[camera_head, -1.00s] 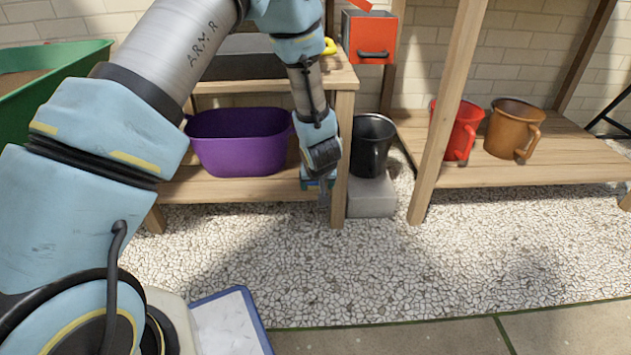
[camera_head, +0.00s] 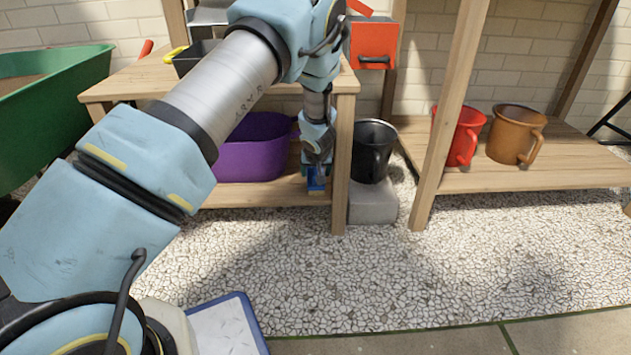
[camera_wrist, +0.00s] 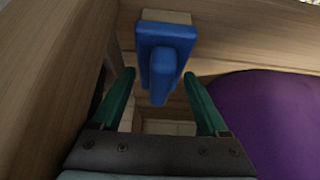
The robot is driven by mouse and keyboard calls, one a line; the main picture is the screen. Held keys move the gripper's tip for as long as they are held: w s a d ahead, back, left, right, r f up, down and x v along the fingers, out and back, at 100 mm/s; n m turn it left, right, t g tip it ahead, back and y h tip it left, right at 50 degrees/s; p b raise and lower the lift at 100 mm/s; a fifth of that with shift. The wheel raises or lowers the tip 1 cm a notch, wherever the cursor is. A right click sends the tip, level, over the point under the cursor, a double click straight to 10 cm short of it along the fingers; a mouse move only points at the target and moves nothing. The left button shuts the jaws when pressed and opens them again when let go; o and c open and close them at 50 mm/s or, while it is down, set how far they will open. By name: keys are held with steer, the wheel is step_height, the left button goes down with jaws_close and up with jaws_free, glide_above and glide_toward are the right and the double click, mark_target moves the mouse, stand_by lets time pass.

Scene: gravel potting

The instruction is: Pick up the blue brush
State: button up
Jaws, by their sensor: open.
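The blue brush (camera_wrist: 166,45) shows in the wrist view at the top centre, with a blue handle on a blue block and a pale edge behind it. In the head view the blue brush (camera_head: 316,182) sits at the right end of the lower bench shelf, partly hidden by my gripper. My gripper (camera_wrist: 158,85) is open, with its two green fingers pointing toward the brush. The brush handle lies between the fingertips in the picture. I cannot tell whether the fingers touch it. In the head view my gripper (camera_head: 317,170) is just above the brush.
A purple tub (camera_head: 245,158) stands left of the brush, and its side shows close in the wrist view (camera_wrist: 265,115). A wooden bench leg (camera_head: 342,165) is just right of my gripper. A black mug (camera_head: 372,150) stands on a grey block (camera_head: 372,203) beyond it.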

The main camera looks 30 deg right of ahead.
steer(key=shift+w+d+f, duration=0.1)
steer(key=shift+w+f, duration=0.15)
steer(key=shift+f, duration=0.2)
steer(key=c, duration=1.1)
steer(key=shift+r, duration=0.1)
